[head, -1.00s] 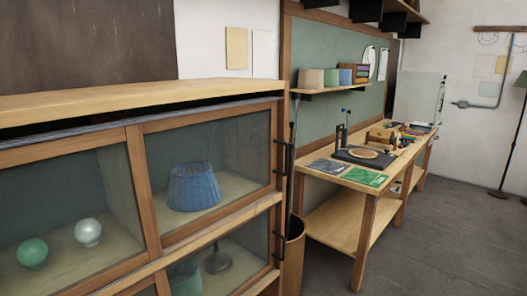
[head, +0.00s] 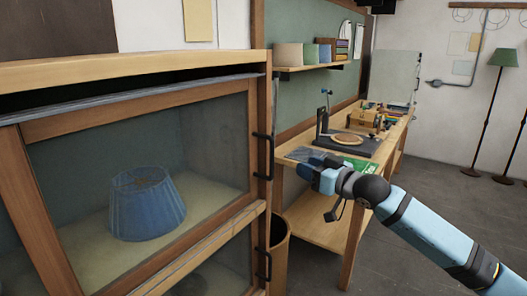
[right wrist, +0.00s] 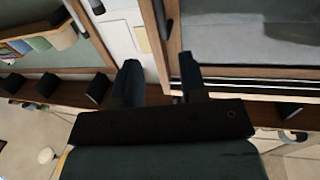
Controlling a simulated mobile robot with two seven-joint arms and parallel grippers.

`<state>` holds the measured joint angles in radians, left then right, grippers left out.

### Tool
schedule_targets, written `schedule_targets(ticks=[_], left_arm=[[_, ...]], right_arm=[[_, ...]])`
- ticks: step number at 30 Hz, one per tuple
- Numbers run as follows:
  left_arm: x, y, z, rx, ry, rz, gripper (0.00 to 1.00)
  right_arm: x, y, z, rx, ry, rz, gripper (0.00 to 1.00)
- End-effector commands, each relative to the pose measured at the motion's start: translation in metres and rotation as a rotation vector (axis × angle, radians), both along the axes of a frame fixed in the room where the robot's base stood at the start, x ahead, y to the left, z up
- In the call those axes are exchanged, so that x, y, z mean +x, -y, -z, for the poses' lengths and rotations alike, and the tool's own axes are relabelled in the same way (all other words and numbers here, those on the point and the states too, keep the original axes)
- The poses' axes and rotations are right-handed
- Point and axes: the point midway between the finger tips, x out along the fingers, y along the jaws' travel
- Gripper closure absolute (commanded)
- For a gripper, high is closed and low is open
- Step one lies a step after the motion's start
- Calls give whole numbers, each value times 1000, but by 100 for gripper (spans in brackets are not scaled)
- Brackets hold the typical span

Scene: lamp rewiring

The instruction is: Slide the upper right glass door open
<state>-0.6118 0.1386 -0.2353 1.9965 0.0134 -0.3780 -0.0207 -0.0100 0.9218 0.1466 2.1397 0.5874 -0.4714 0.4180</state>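The upper right glass door (head: 215,140) of the wooden cabinet fills the left half of the head view. It has a wooden frame and stands closed against the right post. Its dark bar handle (head: 263,157) is upright at the door's right edge. A blue pleated lampshade (head: 146,205) shows behind the glass. My right gripper (head: 312,172) is to the right of the handle and apart from it, in front of the workbench. In the right wrist view its two dark fingers (right wrist: 160,70) are spread with nothing between them. My left gripper is out of view.
A lower door handle (head: 264,264) sits below. A bin (head: 280,238) stands between the cabinet and the workbench (head: 312,222). The bench holds a board with an upright post and several small items. Floor lamps (head: 503,60) stand at the far right. Grey floor is open at right.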

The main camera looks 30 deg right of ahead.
Motion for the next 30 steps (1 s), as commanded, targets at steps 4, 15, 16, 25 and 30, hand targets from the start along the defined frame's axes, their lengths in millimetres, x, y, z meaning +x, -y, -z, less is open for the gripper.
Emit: schedule_targets(ticks=[4, 15, 16, 25, 30], left_arm=[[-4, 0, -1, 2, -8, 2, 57], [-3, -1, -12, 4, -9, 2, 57], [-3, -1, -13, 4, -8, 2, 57], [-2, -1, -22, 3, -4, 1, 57], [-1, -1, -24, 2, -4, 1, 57]], right_arm=[[13, -2, -2, 1, 2, 0, 61], [73, -15, -3, 2, 3, 0, 61], [79, -16, -3, 2, 3, -1, 61], [122, -24, -1, 1, 0, -1, 61], [131, -27, 0, -1, 0, -2, 61]])
